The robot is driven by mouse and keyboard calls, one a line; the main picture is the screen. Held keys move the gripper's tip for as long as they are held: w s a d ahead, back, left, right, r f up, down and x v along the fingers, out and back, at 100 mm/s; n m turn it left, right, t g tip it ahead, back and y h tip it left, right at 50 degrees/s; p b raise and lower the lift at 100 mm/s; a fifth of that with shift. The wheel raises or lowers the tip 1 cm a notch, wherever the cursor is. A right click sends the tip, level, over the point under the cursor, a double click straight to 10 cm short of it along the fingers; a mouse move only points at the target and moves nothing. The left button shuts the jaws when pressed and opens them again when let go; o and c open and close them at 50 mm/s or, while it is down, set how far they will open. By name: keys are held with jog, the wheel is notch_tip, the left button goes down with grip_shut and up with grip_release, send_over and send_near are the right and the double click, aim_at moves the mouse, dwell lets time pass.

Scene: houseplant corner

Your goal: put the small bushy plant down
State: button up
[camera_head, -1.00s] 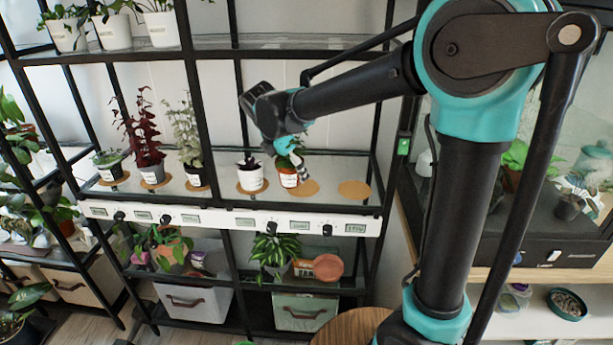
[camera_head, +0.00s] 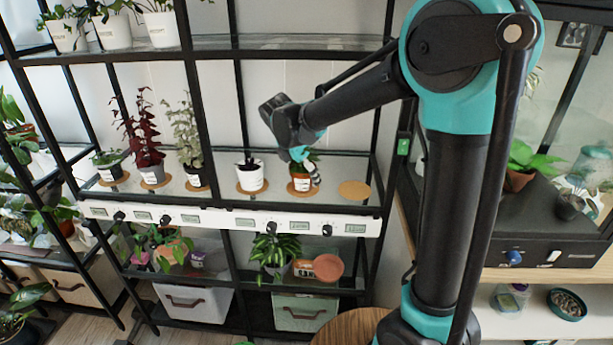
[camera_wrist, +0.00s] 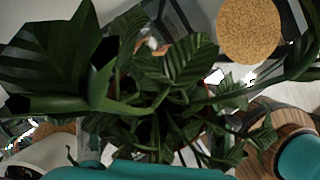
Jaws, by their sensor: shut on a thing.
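The small bushy plant (camera_head: 302,182), in a terracotta-coloured pot with a white label, is upright at the middle shelf, over the cork mat (camera_head: 291,189) second from the right. I cannot tell whether the pot touches the mat. In the wrist view the plant's green leaves (camera_wrist: 170,85) fill the middle and hide the pot and most of the fingers.
A plant in a white pot (camera_head: 250,178) stands close on the left. An empty cork mat (camera_head: 354,190) lies to the right and shows in the wrist view (camera_wrist: 248,30). A black shelf post rises at the left, and the upper shelf (camera_head: 290,44) is above.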

aim_at(304, 170)
jog(key=o, duration=1.3)
jog(key=shift+f, duration=0.1)
jog(key=shift+v, duration=3.9)
